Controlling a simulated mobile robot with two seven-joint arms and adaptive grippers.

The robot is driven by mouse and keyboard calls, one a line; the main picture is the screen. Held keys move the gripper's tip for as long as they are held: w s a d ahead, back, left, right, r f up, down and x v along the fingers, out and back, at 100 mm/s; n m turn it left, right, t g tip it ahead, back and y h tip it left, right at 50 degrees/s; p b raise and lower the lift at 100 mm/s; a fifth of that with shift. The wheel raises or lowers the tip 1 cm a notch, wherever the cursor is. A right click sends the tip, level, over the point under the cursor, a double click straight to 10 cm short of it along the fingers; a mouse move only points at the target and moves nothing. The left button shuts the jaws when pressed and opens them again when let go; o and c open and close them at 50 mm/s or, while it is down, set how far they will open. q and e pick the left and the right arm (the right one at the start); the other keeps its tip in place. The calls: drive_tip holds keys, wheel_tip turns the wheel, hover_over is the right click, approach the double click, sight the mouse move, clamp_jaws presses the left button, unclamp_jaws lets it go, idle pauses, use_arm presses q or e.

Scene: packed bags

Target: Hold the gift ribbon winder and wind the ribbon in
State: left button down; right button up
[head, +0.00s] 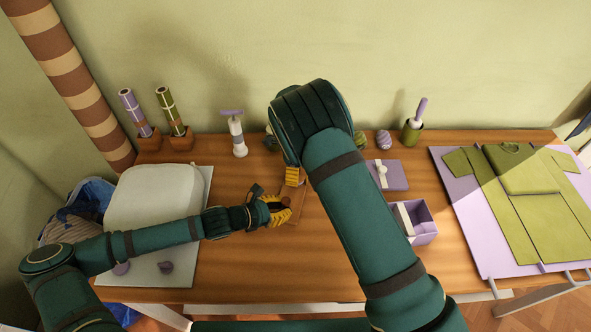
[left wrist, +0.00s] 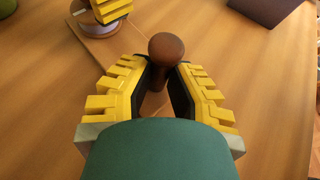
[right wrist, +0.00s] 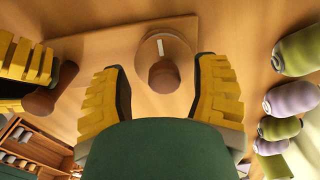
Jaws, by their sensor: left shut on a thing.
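The gift ribbon winder is a flat wooden board (head: 297,207) in the table's middle, with a pale round spool and a brown crank knob (right wrist: 164,76) on it. A brown upright handle (left wrist: 167,48) rises from its near end. My left gripper (head: 280,208) is shut on this handle; the handle's head stands above the fingertips. My right gripper (right wrist: 161,90) hangs above the spool, open, with the knob between its spread fingers and gaps beside it. In the head view my right arm hides the spool. I cannot make out the ribbon clearly.
A purple open box (head: 424,221) and purple lid (head: 396,176) lie to the right. Several green and purple ribbon rolls (right wrist: 291,98) stand behind the winder. A white padded block (head: 150,195) is on the left. A purple board (head: 470,208) with green cloth is far right.

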drive_tip(key=shift+w+r, duration=0.1)
drive_tip(key=shift+r, duration=0.1)
use_arm(q)
drive_tip(key=shift+s, duration=0.1)
use_arm(e)
wheel_tip(320, 180, up, 12)
drive_tip(key=shift+f, duration=0.15)
idle(0.4)
use_arm(q)
drive_tip(key=c, duration=0.9)
unclamp_jaws()
drive_tip(key=shift+a, duration=0.1)
